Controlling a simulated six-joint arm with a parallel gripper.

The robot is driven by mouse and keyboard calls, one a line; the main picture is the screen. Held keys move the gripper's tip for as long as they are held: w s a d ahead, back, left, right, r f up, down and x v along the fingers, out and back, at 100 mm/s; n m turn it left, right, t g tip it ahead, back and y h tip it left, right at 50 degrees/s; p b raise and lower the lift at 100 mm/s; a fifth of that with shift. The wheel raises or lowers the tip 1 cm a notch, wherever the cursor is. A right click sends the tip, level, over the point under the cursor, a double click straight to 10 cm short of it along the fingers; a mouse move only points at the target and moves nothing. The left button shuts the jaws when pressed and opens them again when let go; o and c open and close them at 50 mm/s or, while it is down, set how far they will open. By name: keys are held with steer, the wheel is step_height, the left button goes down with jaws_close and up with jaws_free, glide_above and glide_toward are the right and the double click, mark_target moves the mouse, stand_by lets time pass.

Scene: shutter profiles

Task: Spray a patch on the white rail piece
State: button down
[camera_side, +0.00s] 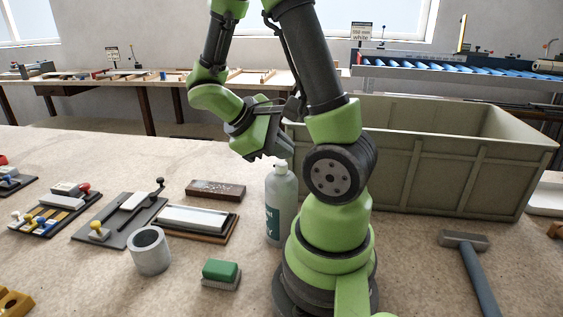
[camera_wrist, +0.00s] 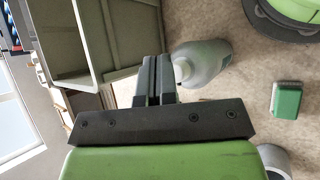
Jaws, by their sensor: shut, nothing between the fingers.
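The bottle also shows in the wrist view (camera_wrist: 207,62), just right of my fingers. My gripper (camera_side: 283,151) is shut and empty, close to the bottle's top. Its fingers lie together in the wrist view (camera_wrist: 155,66); I cannot tell if they touch the bottle. A white rail-like piece (camera_side: 194,217) lies on a brown-edged board left of the bottle. Another white piece (camera_side: 134,200) sits on a grey clamp plate farther left.
A large grey-green crate (camera_side: 455,165) stands behind my arm. A grey cup (camera_side: 149,252), a green-topped brush or block (camera_side: 221,273) and a dark brown block (camera_side: 215,189) surround the board. A hammer (camera_side: 475,265) lies at right. Bench between the cup and bottle is partly clear.

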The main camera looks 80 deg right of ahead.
mark_target(281, 165)
steer(key=shift+r, duration=3)
steer(key=shift+f, duration=3.05)
stand_by(0.4)
steer(key=shift+f, duration=0.45)
steer(key=shift+r, duration=0.5)
